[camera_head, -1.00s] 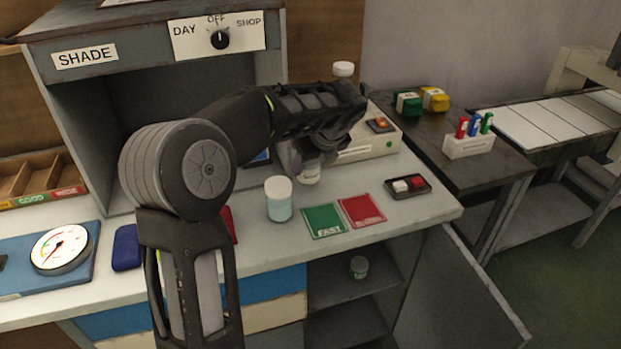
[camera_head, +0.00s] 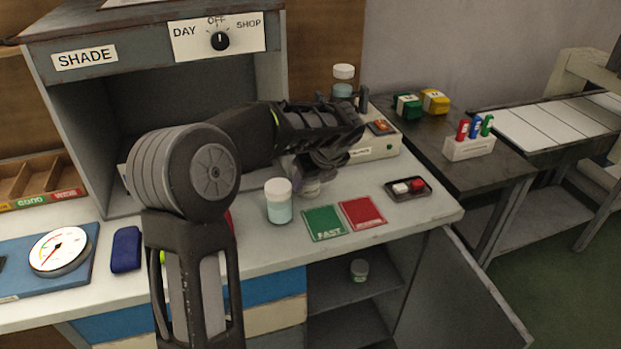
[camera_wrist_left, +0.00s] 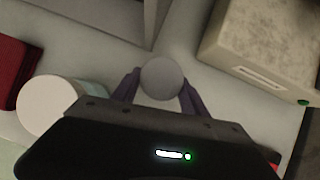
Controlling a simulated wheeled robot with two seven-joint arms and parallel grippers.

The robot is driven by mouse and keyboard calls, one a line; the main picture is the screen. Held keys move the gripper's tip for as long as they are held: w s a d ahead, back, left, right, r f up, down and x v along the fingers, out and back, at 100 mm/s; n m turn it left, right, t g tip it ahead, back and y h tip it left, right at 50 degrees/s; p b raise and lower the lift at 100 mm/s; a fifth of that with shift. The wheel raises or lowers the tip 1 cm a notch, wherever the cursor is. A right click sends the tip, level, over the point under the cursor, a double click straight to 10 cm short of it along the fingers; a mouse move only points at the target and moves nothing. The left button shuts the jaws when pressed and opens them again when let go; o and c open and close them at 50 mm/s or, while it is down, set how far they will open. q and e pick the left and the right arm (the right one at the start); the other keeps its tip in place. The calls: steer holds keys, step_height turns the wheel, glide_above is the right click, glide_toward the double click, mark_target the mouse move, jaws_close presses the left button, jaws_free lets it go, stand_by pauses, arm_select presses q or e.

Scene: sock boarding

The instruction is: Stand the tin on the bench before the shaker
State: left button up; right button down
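The tin (camera_head: 311,191) is a small round pale container, mostly hidden under my left gripper (camera_head: 312,178) in the head view. In the left wrist view its round grey top (camera_wrist_left: 161,78) sits between the two fingers, which touch its sides. The tin is upright, low at the bench top; I cannot tell whether it touches the bench. The shaker seems to be the beige box (camera_head: 378,148) with an orange switch and green button, just behind and right of the tin; my arm hides part of it. My right gripper is not in view.
A white-lidded jar (camera_head: 279,202) stands left of the tin. Green (camera_head: 323,222) and red (camera_head: 362,212) cards lie in front. A small tray (camera_head: 408,188) is at right, another jar (camera_head: 343,78) behind. A small container (camera_head: 359,269) sits in the open cupboard.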

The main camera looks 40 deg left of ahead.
arm_select(q)
steer(key=o, duration=0.4)
steer(key=shift+o, duration=0.2)
steer(key=shift+d+r, duration=0.15)
steer(key=shift+r, duration=0.25)
steer(key=p+v, duration=0.1)
steer(key=v, duration=1)
steer(key=shift+r, duration=0.2)
steer(key=shift+s, duration=0.1)
